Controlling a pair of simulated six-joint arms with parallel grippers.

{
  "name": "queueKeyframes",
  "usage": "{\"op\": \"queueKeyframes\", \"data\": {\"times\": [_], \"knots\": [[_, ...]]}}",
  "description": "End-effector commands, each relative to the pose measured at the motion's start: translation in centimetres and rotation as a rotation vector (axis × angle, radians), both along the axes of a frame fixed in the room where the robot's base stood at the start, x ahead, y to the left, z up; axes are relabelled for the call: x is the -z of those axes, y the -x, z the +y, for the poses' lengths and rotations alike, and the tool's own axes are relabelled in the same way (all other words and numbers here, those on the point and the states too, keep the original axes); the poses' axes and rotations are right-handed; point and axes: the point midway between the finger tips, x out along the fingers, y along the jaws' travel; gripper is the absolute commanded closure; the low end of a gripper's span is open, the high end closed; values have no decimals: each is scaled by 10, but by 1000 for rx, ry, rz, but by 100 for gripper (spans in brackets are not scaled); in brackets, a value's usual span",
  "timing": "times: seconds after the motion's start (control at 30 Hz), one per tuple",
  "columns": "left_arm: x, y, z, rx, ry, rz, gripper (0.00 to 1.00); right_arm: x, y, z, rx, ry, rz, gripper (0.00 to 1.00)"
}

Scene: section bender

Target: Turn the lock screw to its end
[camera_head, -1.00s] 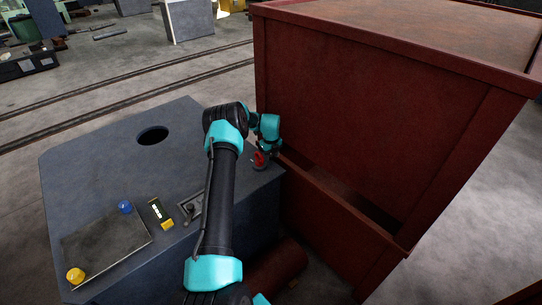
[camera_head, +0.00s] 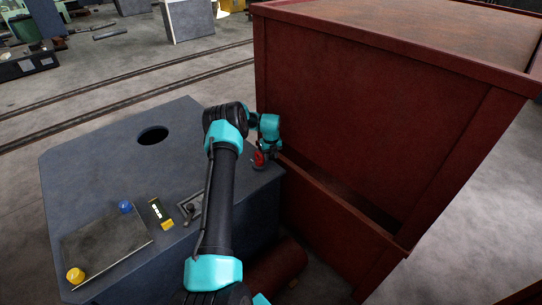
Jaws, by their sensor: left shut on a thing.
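The lock screw (camera_head: 259,159) shows as a small red knob on a dark round base, near the right edge of the grey-blue bender housing (camera_head: 95,170). My left gripper (camera_head: 262,152) points down over it from above and is shut on the red knob. The fingertips are small and partly hidden by the wrist, so the exact grip is hard to see. My right gripper is not in view.
A large red steel cabinet (camera_head: 350,120) stands close to the right of the screw. On the housing are a round hole (camera_head: 152,135), a lever plate (camera_head: 190,210), a small display (camera_head: 158,212), a blue knob (camera_head: 125,207) and a yellow knob (camera_head: 75,275).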

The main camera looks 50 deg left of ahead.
Motion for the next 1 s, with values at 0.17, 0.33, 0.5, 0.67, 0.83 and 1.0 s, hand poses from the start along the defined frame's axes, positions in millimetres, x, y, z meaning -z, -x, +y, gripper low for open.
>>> {"op": "queueKeyframes", "data": {"times": [0.17,0.33,0.5,0.67,0.83,1.0], "knots": [[0,0,0,23,0,-1,88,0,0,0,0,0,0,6],[0,0,0,22,0,-1,88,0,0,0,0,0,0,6],[0,0,0,21,0,-1,54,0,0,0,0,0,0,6],[0,0,0,21,0,0,54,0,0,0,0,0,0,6],[0,0,0,4,0,0,54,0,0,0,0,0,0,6],[0,0,0,-66,1,0,54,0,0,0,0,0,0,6]]}}
